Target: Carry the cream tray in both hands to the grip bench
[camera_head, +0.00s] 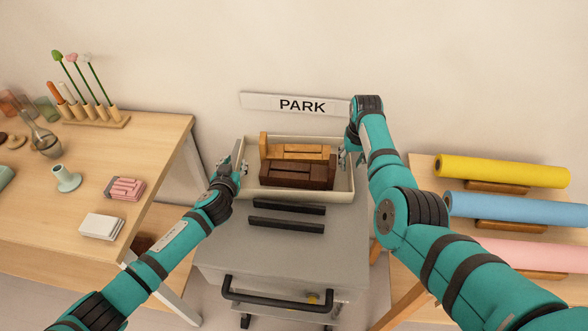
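The cream tray (342,190) sits on top of a grey cart (275,232), below a PARK sign. It holds a light-brown wooden piece (298,151) at the back and a dark-brown wooden piece (297,174) in front. My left gripper (236,164) is at the tray's left end. My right gripper (346,157) is at the tray's right end, partly hidden by my own arm. Both are small in view, and I cannot tell whether their fingers are closed on the tray walls. No bench is labelled as the grip bench.
Two black bars (287,216) lie on the cart, which has a black handle (277,298) at its front. A wooden table (150,150) with vases, cards and flowers stands left. A right table (425,170) carries yellow (500,170), blue (515,208) and pink rolls (530,254).

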